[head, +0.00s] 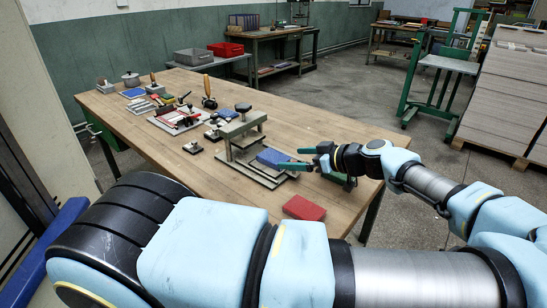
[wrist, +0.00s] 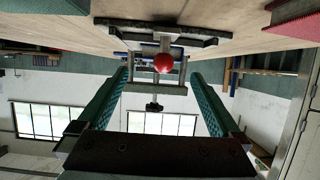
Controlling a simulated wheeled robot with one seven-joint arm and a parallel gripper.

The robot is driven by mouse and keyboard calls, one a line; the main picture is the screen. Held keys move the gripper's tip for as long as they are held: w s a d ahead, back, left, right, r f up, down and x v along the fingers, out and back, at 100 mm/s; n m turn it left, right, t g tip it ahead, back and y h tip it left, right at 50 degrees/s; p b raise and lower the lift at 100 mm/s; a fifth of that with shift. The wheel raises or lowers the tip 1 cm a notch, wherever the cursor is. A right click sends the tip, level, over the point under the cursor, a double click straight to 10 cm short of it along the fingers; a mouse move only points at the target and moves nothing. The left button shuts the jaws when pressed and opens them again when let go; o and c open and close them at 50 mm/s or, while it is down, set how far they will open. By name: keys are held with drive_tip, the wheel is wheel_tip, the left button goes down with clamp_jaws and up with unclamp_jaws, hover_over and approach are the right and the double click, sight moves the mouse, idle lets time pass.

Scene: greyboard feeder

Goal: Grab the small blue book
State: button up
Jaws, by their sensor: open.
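A small blue book (head: 271,157) lies on the grey press-like fixture (head: 232,177) at the right part of the wooden table in the head view. My gripper (head: 291,158) is beside it on its right, its two green fingers pointing left toward the book. The fingers are apart with nothing between them. In the wrist view my gripper (wrist: 160,75) is open and faces the fixture (wrist: 180,26). A red ball (wrist: 163,63) shows between the fingers, in front of a thin blue strip that I cannot surely tell is the book.
A red book (head: 304,208) lies near the table's front edge. Several tools and a red-and-white tray (head: 174,121) stand left of the fixture. A flat blue item (head: 133,93) lies at the far left. The back right of the table (head: 310,125) is clear.

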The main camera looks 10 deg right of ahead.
sight(276, 157)
drive_tip(key=shift+x, duration=0.9)
drive_tip(key=p+x, duration=0.3)
drive_tip(key=x, duration=0.1)
drive_tip(key=shift+w+a, duration=0.25)
drive_tip(key=shift+a, duration=0.1)
drive_tip(key=shift+w+a+f, duration=0.1)
drive_tip(key=shift+w+f, duration=0.05)
drive_tip(key=shift+f, duration=0.05)
drive_tip(key=shift+c, duration=0.2)
drive_tip(key=c, duration=1.3)
